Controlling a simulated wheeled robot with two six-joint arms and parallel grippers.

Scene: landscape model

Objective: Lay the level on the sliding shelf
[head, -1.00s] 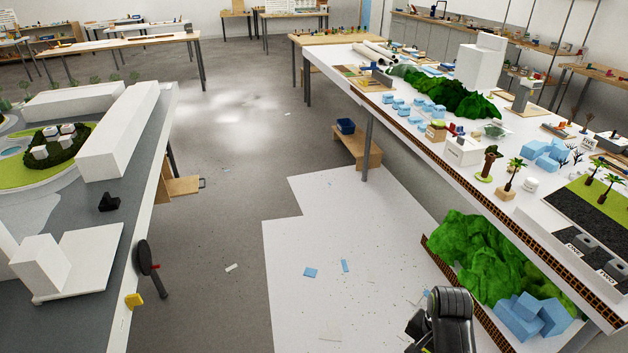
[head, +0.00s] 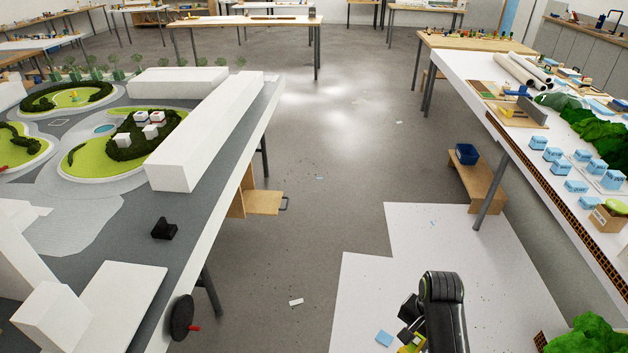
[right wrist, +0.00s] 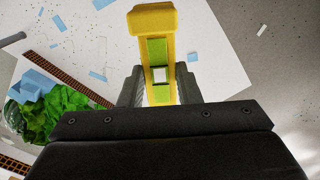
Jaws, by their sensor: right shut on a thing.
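The level, yellow with a green strip and a small pale window, shows in the right wrist view (right wrist: 152,22). My right gripper (right wrist: 160,90) is shut on it, with a dark finger on each side. In the head view only a small yellow part of the level (head: 412,344) shows by my right gripper, at the bottom edge; the rest is cut off. The wooden sliding shelf (head: 263,203) sticks out from under the left model table, with a dark handle at its end. Its visible top looks bare. The level is held well apart from it. My left gripper is not in view.
The left model table (head: 223,205) has a black wheel with a red knob (head: 182,317) at its near edge. A wooden step with a blue bin (head: 467,154) stands under the right table. Grey floor lies open between the tables, with a white sheet and scraps.

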